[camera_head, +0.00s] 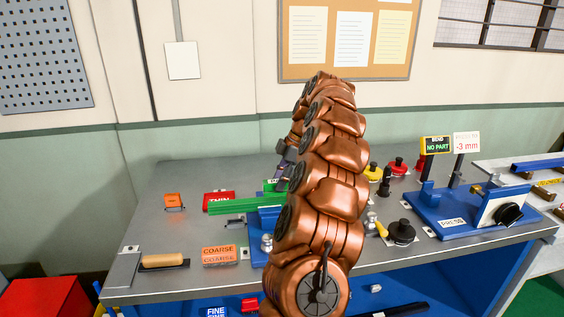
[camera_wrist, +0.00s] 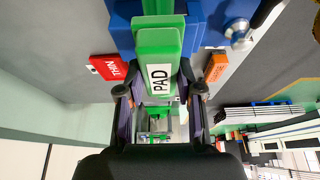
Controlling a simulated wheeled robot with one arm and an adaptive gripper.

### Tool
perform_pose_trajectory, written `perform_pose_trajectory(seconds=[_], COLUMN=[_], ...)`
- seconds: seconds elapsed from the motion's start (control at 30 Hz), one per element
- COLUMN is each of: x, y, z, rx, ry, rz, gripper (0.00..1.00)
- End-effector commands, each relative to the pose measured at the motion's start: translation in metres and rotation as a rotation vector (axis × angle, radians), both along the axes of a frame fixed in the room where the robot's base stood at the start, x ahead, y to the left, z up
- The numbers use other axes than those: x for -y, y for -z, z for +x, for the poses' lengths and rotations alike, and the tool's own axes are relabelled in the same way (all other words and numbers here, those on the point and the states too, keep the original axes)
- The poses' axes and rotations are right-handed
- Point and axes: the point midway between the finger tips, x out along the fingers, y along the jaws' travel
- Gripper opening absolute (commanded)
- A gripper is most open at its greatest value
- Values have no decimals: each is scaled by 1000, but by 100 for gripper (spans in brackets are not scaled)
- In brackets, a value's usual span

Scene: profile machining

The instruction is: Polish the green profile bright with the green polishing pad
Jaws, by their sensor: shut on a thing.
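The green polishing pad (camera_wrist: 158,45), with a white "PAD" label, sits between the fingers of my gripper (camera_wrist: 160,93) in the wrist view. My gripper is shut on it. In the head view the pad (camera_head: 270,185) shows only in part, just above the green profile (camera_head: 232,206). The profile is a long green bar lying level, its right part at a blue vise (camera_head: 262,222). In the wrist view a strip of the profile (camera_wrist: 158,7) shows beyond the pad. Whether pad and profile touch, I cannot tell. My arm hides the right side of the vise.
A red "THIN" block (camera_head: 219,197) stands behind the profile, an orange block (camera_head: 174,201) to its left. A "COARSE" block (camera_head: 219,255) and a wooden-handled tool (camera_head: 164,261) lie in front. A blue press (camera_head: 460,210) stands right. The bench's left part is mostly clear.

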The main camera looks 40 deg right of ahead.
Motion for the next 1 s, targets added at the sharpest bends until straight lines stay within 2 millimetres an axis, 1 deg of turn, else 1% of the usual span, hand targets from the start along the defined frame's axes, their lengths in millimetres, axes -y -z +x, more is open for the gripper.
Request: perform_pose_trajectory(seconds=[0.03, 0.6, 0.73, 1.0], x=[-1, -7, -7, -7], y=[-8, -58, -62, -62], z=[2, 6, 6, 5], rx=[3, 2, 1, 0], ry=[-3, -13, -14, -14], rz=[-3, -3, -2, -2], gripper=[0, 0, 0, 0])
